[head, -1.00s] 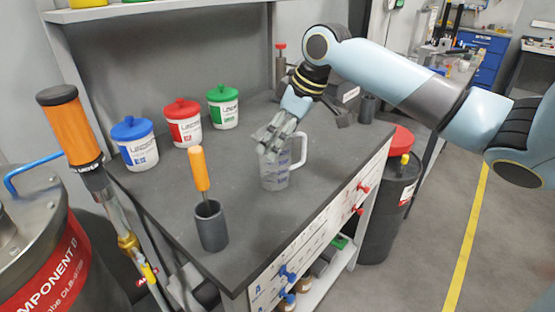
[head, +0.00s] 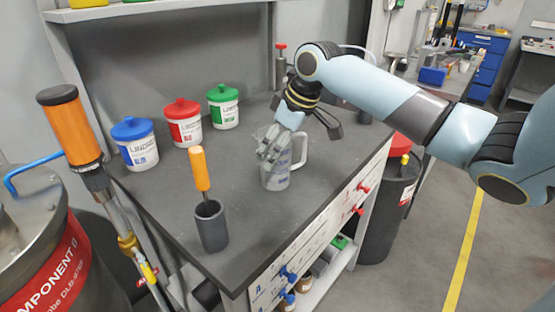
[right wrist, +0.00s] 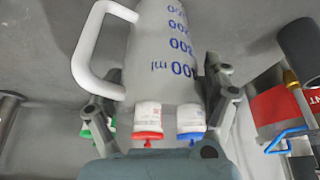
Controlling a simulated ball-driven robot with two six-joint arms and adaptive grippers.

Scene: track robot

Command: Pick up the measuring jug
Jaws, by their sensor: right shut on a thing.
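The measuring jug (head: 275,176) is translucent with a white handle and blue markings, and stands upright on the dark grey bench top. My right gripper (head: 268,150) reaches it from above and behind and is shut on its upper part. In the right wrist view the jug (right wrist: 160,60) lies between the fingers of the right gripper (right wrist: 165,95), with its handle on the left and its blue scale facing the camera. The gripper covers part of the rim in the head view. My left gripper is not in view.
Blue-lidded (head: 135,143), red-lidded (head: 183,122) and green-lidded (head: 223,106) tubs stand along the back of the bench (head: 165,215). An orange-handled tool (head: 200,169) stands in a grey cup (head: 210,226) left of the jug. A dark drum (head: 388,205) stands right of the bench.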

